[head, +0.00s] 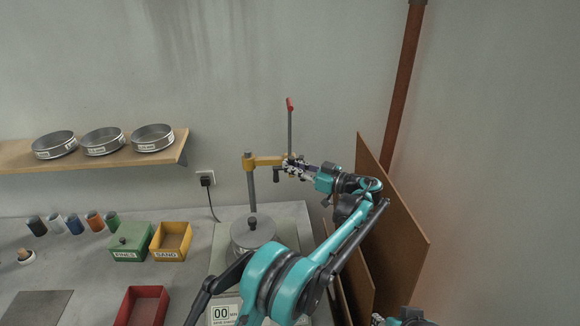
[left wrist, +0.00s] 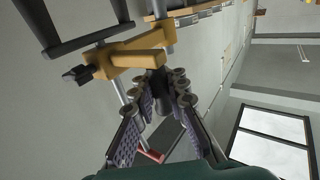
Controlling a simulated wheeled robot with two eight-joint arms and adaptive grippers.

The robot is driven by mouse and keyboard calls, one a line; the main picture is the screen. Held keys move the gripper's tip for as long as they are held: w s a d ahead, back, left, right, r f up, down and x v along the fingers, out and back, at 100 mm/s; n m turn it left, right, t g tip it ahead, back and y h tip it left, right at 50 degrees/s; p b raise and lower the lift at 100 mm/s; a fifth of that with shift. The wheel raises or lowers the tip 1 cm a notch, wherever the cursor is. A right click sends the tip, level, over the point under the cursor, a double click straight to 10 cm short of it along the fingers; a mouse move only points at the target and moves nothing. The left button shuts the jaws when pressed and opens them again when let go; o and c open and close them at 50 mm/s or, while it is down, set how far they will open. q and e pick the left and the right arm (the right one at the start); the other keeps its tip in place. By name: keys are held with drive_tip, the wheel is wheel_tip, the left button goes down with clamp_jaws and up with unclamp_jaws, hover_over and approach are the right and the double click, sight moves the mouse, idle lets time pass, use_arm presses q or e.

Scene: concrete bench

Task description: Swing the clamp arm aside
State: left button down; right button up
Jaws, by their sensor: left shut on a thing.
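The yellow clamp arm (head: 266,160) reaches right from the top of a grey upright post (head: 252,195). In the left wrist view the clamp arm (left wrist: 138,54) crosses in front of the fingers, with a dark knob (left wrist: 77,75) at one side. My left gripper (head: 289,168) is at the clamp arm's free end. In the left wrist view its fingers are shut on a dark grip (left wrist: 160,88) at that end, partly hidden by the fingers. Part of my right gripper (head: 378,319) shows at the bottom edge; its fingertips are cut off.
A thin rod with a red tip (head: 290,104) stands up by the clamp arm's end. A round metal pot (head: 253,236) sits below the arm. Brown boards (head: 400,230) lean at right. Green (head: 130,252), yellow (head: 171,254) and red (head: 145,318) bins are left.

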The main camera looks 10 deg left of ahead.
use_arm(q)
drive_tip(key=shift+d, duration=0.1)
drive_tip(key=c, duration=1.5)
unclamp_jaws()
drive_tip(key=shift+d, duration=0.1)
drive_tip(key=v, duration=1.2)
